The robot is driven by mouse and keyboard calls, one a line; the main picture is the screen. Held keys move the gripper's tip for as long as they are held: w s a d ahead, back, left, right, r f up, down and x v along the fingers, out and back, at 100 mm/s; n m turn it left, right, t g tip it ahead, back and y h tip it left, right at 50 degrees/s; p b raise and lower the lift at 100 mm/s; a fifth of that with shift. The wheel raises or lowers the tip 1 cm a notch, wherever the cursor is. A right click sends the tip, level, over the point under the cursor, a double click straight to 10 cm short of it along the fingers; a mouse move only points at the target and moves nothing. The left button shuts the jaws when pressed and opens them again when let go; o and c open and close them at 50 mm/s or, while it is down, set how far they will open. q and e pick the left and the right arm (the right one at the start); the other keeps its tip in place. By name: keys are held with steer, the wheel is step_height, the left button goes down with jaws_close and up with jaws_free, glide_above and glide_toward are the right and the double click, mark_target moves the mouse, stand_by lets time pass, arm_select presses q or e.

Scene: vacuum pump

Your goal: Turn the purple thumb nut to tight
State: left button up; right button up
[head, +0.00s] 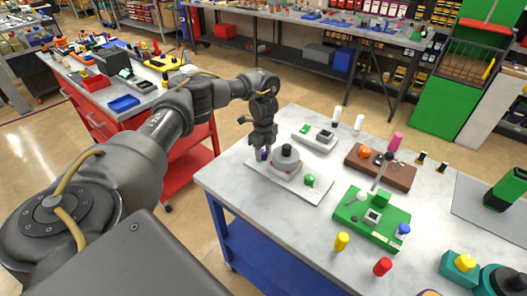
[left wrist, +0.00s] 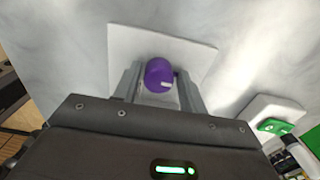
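The purple thumb nut (left wrist: 159,72) shows in the left wrist view as a round knob with a small pale mark on its lower right. It stands on a white plate (left wrist: 195,52). My left gripper (left wrist: 159,82) has one finger on each side of the nut; I cannot tell whether they press on it. In the head view the left gripper (head: 264,150) points down at the nut (head: 264,155), which is mostly hidden. The grey round pump body (head: 286,160) stands on the same plate (head: 308,190), right beside the gripper. My right gripper is not in view.
A green-knobbed part (head: 309,180) is on the plate's right. The marble tabletop (head: 235,190) is clear left of the plate.

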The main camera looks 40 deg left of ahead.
arm_select(q)
steer(key=shift+s+r, duration=0.1)
steer(key=shift+c, duration=1.2)
steer(key=c, duration=0.5)
steer(key=shift+o, duration=0.2)
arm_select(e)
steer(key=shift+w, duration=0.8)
